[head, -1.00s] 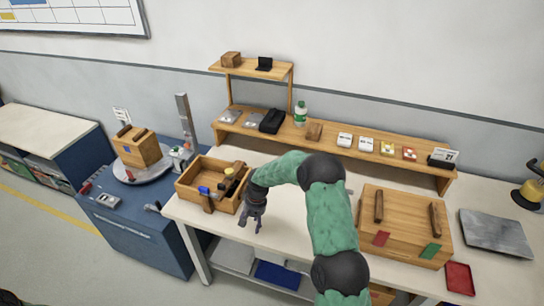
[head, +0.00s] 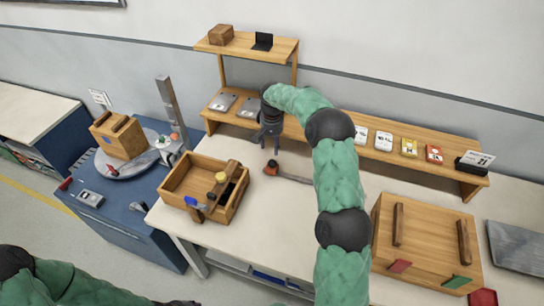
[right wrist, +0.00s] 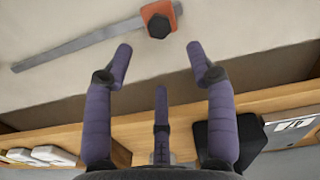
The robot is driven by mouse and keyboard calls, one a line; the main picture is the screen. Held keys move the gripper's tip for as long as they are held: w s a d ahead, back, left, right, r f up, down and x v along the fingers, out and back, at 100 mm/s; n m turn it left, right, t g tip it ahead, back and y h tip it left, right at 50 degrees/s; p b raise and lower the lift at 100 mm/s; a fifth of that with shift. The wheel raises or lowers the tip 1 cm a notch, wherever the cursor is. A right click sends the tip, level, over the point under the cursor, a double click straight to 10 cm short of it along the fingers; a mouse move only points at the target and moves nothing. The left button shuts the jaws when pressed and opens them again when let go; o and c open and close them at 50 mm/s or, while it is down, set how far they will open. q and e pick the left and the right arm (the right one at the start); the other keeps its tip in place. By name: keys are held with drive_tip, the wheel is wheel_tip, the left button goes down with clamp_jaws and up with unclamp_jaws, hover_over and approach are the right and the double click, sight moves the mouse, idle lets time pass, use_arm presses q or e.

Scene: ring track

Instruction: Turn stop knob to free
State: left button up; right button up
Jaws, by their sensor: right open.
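A black knob on an orange block (head: 270,168) sits at one end of a flat grey bar (head: 294,178) on the pale table. In the right wrist view the black six-sided knob (right wrist: 158,25) shows on the orange block, just beyond the fingertips. I cannot read its setting. My right gripper (head: 270,148) is open and empty, behind the block and apart from it; its spread fingers (right wrist: 158,60) point toward the knob. My left arm is at the bottom left, with only a dark tip of its gripper (head: 180,303) at the edge.
A wooden crate (head: 172,184) with tools stands left of the bar. A wooden shelf (head: 350,155) runs behind, close to my right gripper. A wooden box with handles (head: 425,240) stands right. A turntable (head: 112,168) carrying a wooden block is on the blue cabinet.

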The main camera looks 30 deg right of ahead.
sight(272, 162)
wheel_tip(272, 162, down, 10)
drive_tip(key=shift+r+b, duration=0.2)
drive_tip(key=shift+b, duration=0.4)
clamp_jaws()
